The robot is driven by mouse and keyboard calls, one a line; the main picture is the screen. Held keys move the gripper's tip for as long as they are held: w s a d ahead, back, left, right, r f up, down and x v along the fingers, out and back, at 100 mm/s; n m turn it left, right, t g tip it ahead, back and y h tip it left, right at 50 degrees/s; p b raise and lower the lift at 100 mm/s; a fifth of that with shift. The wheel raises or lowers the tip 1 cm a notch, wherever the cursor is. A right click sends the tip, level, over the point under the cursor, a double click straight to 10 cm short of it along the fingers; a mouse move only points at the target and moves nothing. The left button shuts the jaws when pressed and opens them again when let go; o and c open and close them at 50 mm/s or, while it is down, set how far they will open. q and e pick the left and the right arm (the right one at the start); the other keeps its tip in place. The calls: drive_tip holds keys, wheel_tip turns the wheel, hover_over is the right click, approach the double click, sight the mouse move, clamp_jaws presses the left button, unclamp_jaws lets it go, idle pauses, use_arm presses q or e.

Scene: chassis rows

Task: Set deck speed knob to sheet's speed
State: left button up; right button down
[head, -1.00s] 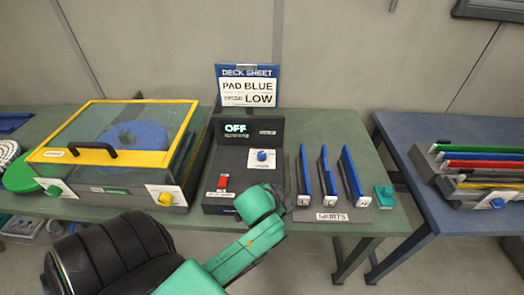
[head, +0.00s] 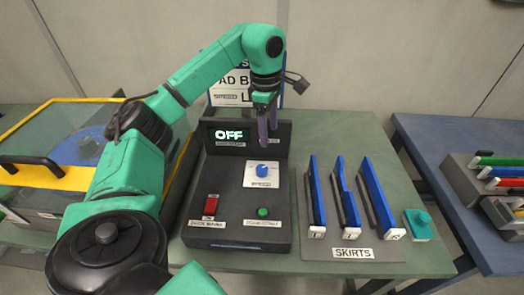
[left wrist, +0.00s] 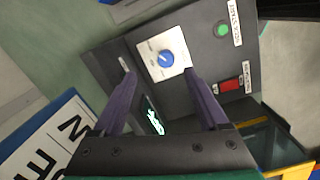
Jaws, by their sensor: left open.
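The deck speed knob (head: 261,170) is a blue dial on a white plate on the dark control box (head: 205,232). The knob (left wrist: 166,58) also shows in the left wrist view, beyond the fingertips. My left gripper (head: 267,140) points down above and behind the knob, in front of the box's display panel. Its purple fingers are apart with nothing between them. The display (head: 229,135) reads OFF. The deck sheet (head: 232,84) behind the box is partly hidden by my left arm. In the earlier head view it reads PAD BLUE and LOW. My right gripper is not in view.
A red switch (head: 211,204) and a green button (head: 263,212) sit on the box in front of the knob. Blue skirts (head: 345,198) stand in a rack to the right, beside a teal piece (head: 418,224). A yellow-framed clear lid (head: 52,180) is at left.

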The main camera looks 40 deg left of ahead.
use_arm(q)
drive_tip(key=a, duration=0.2)
hover_over(262, 167)
drive_tip(key=shift+y, duration=0.3)
drive_tip(key=f, duration=0.6)
drive_tip(key=shift+s+d+p, duration=0.1)
drive_tip(key=shift+s+p, duration=0.15)
drive_tip(key=shift+p, duration=0.15)
wheel_tip(262, 167, down, 7)
drive_tip(key=shift+w+f+p, duration=0.1)
drive_tip(key=shift+w+p, duration=0.05)
drive_tip(key=shift+p, duration=0.3)
drive_tip(key=shift+f, duration=0.2)
drive_tip(key=shift+c, duration=1.2)
clamp_jaws()
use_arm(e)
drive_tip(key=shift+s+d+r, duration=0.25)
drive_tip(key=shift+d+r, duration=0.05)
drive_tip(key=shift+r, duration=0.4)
